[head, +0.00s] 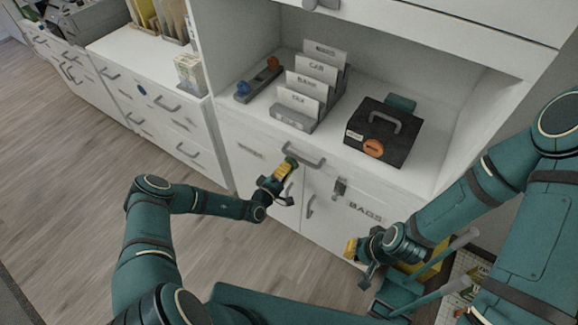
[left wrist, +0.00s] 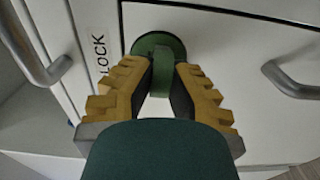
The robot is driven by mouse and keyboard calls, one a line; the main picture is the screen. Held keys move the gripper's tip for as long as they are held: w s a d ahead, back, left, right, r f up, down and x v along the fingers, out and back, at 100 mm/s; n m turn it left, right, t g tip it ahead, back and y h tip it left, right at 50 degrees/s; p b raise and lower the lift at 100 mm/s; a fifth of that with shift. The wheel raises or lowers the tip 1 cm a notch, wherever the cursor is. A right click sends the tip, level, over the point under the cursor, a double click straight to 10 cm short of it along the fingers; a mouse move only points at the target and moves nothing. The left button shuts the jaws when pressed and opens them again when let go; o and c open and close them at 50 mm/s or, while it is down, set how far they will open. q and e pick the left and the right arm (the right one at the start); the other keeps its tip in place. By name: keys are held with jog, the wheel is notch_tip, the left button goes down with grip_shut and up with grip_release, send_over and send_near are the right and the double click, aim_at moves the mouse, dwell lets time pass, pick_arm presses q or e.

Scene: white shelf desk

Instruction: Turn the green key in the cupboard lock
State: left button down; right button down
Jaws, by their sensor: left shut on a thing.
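The green key shows in the left wrist view (left wrist: 161,78) as a flat upright grip in front of a round green disc (left wrist: 150,42) on the cupboard front. My left gripper (left wrist: 163,70) has its yellow fingers on both sides of the key's grip and is shut on it. In the head view, my left gripper (head: 289,166) is at the cupboard front, just below a drawer handle, and mostly hides the key. My right gripper (head: 351,249) hangs in front of the lower cupboard, apart from it; its finger opening is not clear.
A LOCK label (left wrist: 99,50) is beside the green disc. Cupboard handles (head: 310,206) and a drawer handle (head: 304,156) stick out near my left gripper. A latch (head: 340,187) is to the right. A letter rack (head: 293,119) and black box (head: 384,135) stand on the shelf above.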

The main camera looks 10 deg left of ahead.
pick_arm(q)
jog(key=shift+r+m+p, duration=0.1)
jog(key=shift+m+p, duration=1.1)
jog(key=shift+p, duration=0.15)
jog(key=shift+m+p, duration=0.5)
jog(key=shift+p, duration=0.2)
jog(key=shift+w+m+p, duration=0.1)
jog(key=shift+m+p, duration=0.8)
jog(key=shift+m, duration=0.1)
